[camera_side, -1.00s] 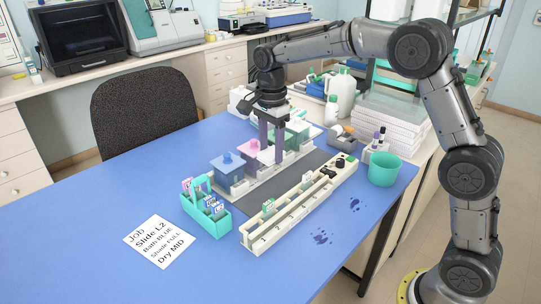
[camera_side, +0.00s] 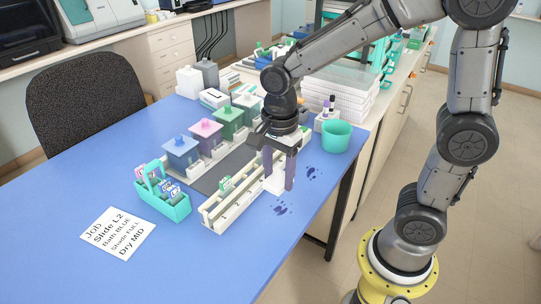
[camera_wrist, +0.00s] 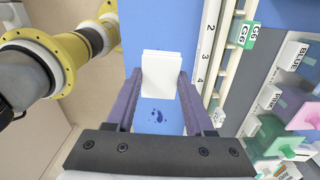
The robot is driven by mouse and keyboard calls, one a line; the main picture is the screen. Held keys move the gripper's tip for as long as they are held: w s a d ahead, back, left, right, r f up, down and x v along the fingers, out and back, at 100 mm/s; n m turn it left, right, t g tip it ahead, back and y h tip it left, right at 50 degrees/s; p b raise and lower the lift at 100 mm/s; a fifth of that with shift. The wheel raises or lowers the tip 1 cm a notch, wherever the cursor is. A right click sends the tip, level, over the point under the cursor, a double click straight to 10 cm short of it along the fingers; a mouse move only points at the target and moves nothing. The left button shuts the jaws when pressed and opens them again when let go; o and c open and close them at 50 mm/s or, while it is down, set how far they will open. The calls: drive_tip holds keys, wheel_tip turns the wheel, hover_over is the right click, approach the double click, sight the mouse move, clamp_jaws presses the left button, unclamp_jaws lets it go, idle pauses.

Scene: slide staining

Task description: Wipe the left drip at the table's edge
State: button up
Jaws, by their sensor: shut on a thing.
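Two dark blue drips lie on the blue table near its right edge in the side view: the left drip (camera_side: 281,210) and the right drip (camera_side: 312,173). My gripper (camera_side: 279,184) is shut on a white block-like pad (camera_side: 274,179), held between its two purple fingers. In the side view they appear beside the rail rack, just behind the left drip. The wrist view shows the white pad (camera_wrist: 162,75) between the fingers, with one drip (camera_wrist: 157,115) on the table below; I cannot tell which drip it is. Contact between pad and table is not clear.
A cream rail rack (camera_side: 226,207) with a green-labelled slide stands left of my gripper. Lidded staining jars (camera_side: 181,152) stand behind it. A teal slide carrier (camera_side: 175,207) and a job note (camera_side: 117,233) lie left. A teal cup (camera_side: 336,138) stands at the right edge.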

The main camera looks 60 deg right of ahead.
sight(279, 212)
drive_tip(key=shift+f, duration=4.7)
drive_tip(key=shift+d+f, duration=0.15)
drive_tip(key=shift+d, duration=1.8)
drive_tip(key=shift+a, duration=1.65)
drive_tip(key=shift+a+r, duration=0.15)
drive_tip(key=shift+r, duration=0.45)
drive_tip(key=shift+a+r, duration=0.15)
drive_tip(key=shift+r, duration=3.3)
drive_tip(key=shift+f, duration=0.2)
